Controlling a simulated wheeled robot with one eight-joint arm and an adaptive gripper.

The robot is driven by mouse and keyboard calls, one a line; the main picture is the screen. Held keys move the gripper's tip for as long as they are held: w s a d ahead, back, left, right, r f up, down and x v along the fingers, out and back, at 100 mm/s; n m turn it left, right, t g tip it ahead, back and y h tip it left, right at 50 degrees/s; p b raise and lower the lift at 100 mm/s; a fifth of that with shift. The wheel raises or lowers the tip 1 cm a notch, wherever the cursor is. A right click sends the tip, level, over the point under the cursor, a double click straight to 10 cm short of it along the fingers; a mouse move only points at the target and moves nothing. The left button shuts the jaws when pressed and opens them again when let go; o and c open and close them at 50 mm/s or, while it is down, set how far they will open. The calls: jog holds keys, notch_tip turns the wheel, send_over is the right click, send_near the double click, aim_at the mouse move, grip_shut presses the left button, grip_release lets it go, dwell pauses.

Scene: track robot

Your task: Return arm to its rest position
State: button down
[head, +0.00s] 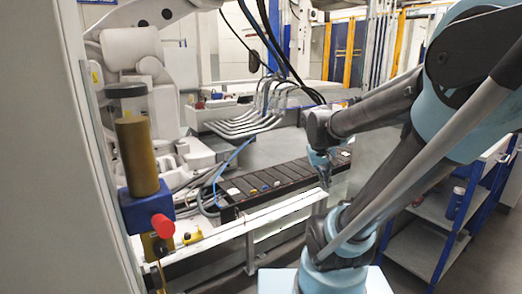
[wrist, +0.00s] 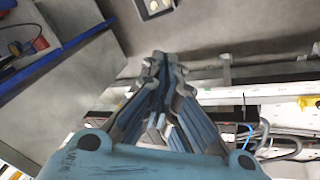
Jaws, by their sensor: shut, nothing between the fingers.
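My arm reaches in from the right in the head view, bent at the elbow, with its wrist over the right end of a dark slotted rail. My gripper (head: 322,172) points down there, small and partly lost against the rail. In the wrist view my gripper (wrist: 165,62) shows its blue-grey fingers with their tips together and nothing held between them. I cannot tell whether the fingers touch the rail below.
The dark rail (head: 265,184) runs on a white frame (head: 275,213). A brass cylinder (head: 137,157) and a red knob (head: 162,226) stand at left. A blue-edged shelf (head: 432,212) with a blue bottle (head: 455,203) stands at right. Grey floor shows between them.

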jog(key=s+a+f+y, duration=0.3)
jog(key=s+f, duration=0.3)
jog(key=s, duration=0.5)
jog(key=shift+s+a+f, duration=0.3)
jog(key=shift+a, duration=0.1)
